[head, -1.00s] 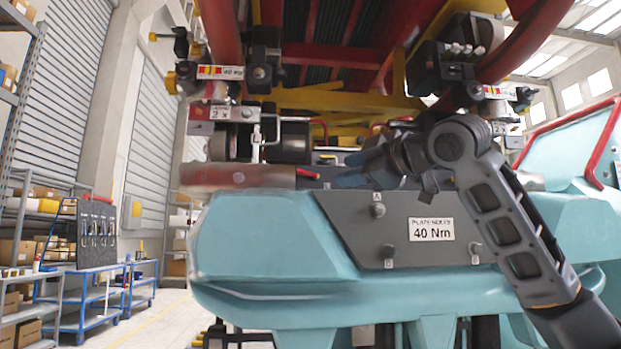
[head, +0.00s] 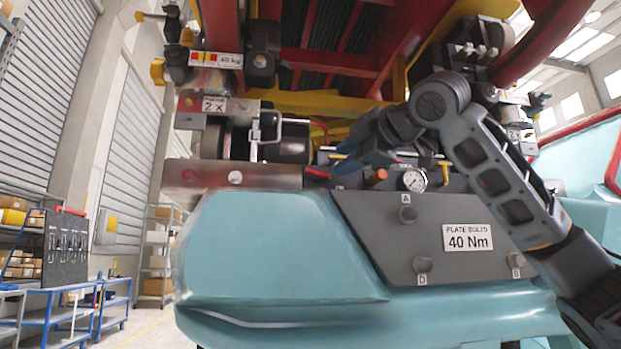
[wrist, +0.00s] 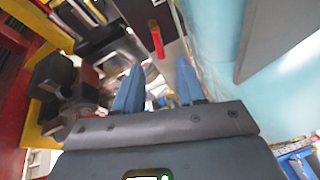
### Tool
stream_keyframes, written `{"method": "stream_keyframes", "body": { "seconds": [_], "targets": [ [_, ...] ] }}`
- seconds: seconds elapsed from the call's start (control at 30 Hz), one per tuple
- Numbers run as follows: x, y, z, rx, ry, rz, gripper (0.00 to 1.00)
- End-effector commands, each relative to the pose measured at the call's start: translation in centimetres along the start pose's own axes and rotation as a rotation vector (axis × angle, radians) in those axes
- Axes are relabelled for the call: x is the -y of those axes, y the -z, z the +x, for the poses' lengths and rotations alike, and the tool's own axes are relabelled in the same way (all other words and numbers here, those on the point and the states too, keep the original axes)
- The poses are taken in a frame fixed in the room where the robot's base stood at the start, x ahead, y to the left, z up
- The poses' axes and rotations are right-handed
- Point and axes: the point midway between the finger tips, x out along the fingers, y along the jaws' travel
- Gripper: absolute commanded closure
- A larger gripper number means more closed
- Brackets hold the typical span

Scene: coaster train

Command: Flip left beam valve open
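A red lever handle (head: 317,174), which looks like the left beam valve's handle, sticks out at the right end of the metal beam (head: 270,177) in the head view. A red handle (wrist: 156,38) also shows ahead of the fingers in the wrist view. My gripper (head: 352,160) is to the right of the lever in the head view, pointing left. In the wrist view my gripper (wrist: 158,80) has its two blue fingers spread with a gap between them, apart from the red handle. The valve body is not clear in either view.
A grey plate (head: 440,235) labelled 40 Nm is on the teal car body (head: 270,240) below. A pressure gauge (head: 414,180) and an orange knob (head: 376,177) sit close to my gripper. Red and yellow frame members (head: 310,102) hang overhead.

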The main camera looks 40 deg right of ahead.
Motion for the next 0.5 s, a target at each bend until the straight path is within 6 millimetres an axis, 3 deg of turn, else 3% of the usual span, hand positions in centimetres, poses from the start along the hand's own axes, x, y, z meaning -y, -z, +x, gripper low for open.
{"method": "stream_keyframes", "body": {
  "seconds": [0.17,0.5],
  "targets": [
    [-0.1,0.0,0.7,0.002,0.001,-0.003,0.6],
    [-0.1,0.0,5.7,0.002,0.0,-0.003,0.6]
  ]
}}
